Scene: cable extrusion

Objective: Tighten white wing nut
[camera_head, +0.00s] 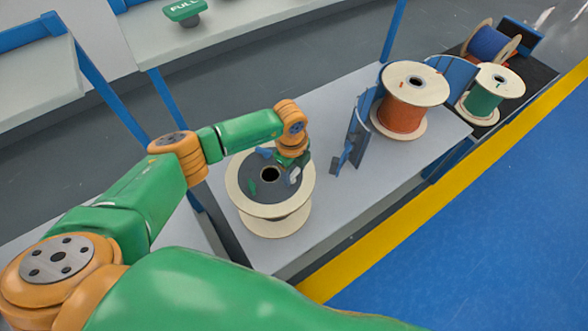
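A large cable spool (239,200) with pale flanges and a dark grey disc (268,198) on top stands on a light grey table. A small white piece, which looks like the white wing nut (295,175), sits on the right part of the disc. My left gripper (291,166) reaches down over the right side of the disc, right at the white piece. It partly covers that area, and its fingers are too small to tell whether they are open, shut or touching the nut. My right gripper is out of view.
A green piece (252,188) and a blue piece (264,153) also sit on the disc. A blue upright bracket (352,140) and an orange spool (401,116) stand to the right on the table (330,110). Green (481,102) and blue (489,43) spools are farther back.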

